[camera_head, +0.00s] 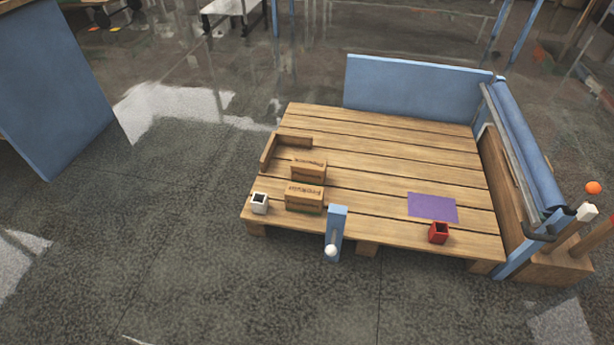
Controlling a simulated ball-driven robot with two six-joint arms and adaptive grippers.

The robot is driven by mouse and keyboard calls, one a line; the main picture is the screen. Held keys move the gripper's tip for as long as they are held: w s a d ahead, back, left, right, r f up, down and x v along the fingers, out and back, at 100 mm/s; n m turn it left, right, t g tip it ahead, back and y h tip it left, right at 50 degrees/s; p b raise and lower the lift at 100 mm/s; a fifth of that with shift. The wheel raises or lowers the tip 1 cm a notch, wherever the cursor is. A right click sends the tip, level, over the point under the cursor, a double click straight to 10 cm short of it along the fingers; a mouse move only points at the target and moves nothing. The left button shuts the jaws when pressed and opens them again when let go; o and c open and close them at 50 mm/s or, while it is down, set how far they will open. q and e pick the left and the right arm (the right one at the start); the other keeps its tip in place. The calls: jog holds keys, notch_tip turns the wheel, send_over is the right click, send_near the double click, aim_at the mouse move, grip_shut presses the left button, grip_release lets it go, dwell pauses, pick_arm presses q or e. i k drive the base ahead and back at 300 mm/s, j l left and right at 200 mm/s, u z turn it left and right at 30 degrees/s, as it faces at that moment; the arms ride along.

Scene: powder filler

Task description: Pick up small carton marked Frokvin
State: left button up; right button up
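Two small brown cartons stand on the left part of a low wooden pallet platform (385,160). The nearer carton (304,198) is close to the platform's front edge, and the farther carton (308,169) is just behind it. Both bear dark lettering on the front, too small for me to read surely, so I cannot tell which is marked Frokvin. Neither of my grippers is in view, and nothing is seen touching the cartons.
A white open box (259,203) stands left of the cartons, and a blue post with a white ball (331,250) at the front edge. A wooden corner ledge (285,146) lies behind. A purple sheet (432,207) and red box (438,233) are right.

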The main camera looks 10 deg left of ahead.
aim_at(299, 198)
jog(key=i+l+u, duration=0.15)
jog(key=i+l, duration=0.15)
jog(key=i+l+u, duration=0.2)
jog(key=l, duration=0.3)
jog(key=i+l+u, duration=0.15)
jog(key=i+l, duration=0.2)
jog(key=l, duration=0.1)
